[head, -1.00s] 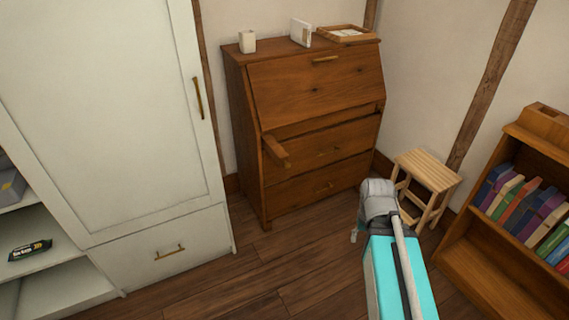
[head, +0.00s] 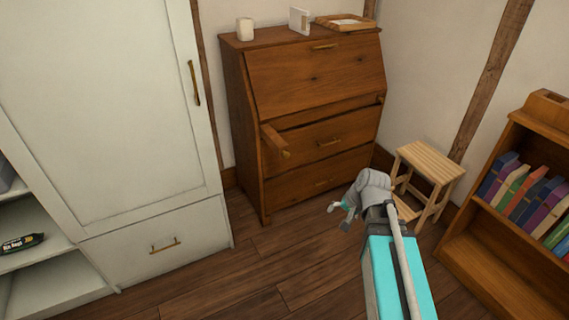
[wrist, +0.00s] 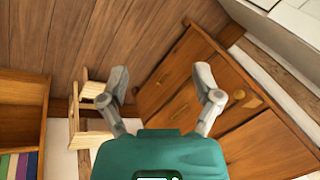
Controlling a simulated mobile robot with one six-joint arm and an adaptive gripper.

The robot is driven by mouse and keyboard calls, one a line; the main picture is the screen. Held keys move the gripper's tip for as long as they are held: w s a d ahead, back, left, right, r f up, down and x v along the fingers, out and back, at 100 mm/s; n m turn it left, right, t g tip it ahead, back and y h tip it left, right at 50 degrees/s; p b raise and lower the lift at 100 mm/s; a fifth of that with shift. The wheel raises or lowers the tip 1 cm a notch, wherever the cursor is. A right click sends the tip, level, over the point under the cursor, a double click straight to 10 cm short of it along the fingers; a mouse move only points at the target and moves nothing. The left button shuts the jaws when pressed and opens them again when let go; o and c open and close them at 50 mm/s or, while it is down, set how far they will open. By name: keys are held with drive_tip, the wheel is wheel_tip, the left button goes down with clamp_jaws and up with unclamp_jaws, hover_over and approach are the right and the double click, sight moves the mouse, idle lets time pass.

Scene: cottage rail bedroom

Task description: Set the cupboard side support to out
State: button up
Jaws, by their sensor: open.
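The wooden cupboard (head: 315,80) is a bureau with its sloping front flap shut and drawers below. Its left side support (head: 274,140) sticks forward from the front, below the flap. At the right edge a small knob-like end (head: 381,99) shows close to the front; I cannot tell how far that support is out. My gripper (head: 346,205) is open and empty, low in front of the bureau's right half and apart from it. In the wrist view my open gripper (wrist: 160,78) has its fingers spread, with the bureau front (wrist: 255,140) behind the right finger.
A wooden step stool (head: 430,165) stands right of the bureau, close to my arm. A bookcase (head: 500,240) is at the right. A white wardrobe (head: 110,120) stands at the left. The floor (head: 270,265) before the bureau is clear.

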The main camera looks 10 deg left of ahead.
drive_tip(key=w+a+f+m+t+y+b, duration=0.2)
drive_tip(key=w+a+f+m+y+b, duration=0.15)
drive_tip(key=w+a+b, duration=0.2)
drive_tip(key=m+t+y+b, duration=0.3)
drive_tip(key=m+t+b, duration=0.7)
drive_tip(key=m+b, duration=0.8)
approach(287, 156)
drive_tip(key=shift+s+d+m+p, duration=0.45)
drive_tip(key=shift+s+m+p, duration=0.1)
drive_tip(key=shift+s, duration=0.2)
drive_tip(key=shift+s+d+m+p, duration=0.45)
drive_tip(key=shift+s+m+p, duration=0.05)
drive_tip(key=shift+s, duration=0.3)
drive_tip(key=x, duration=1.3)
drive_tip(key=shift+w+a+r, duration=0.15)
drive_tip(key=shift+w, duration=0.25)
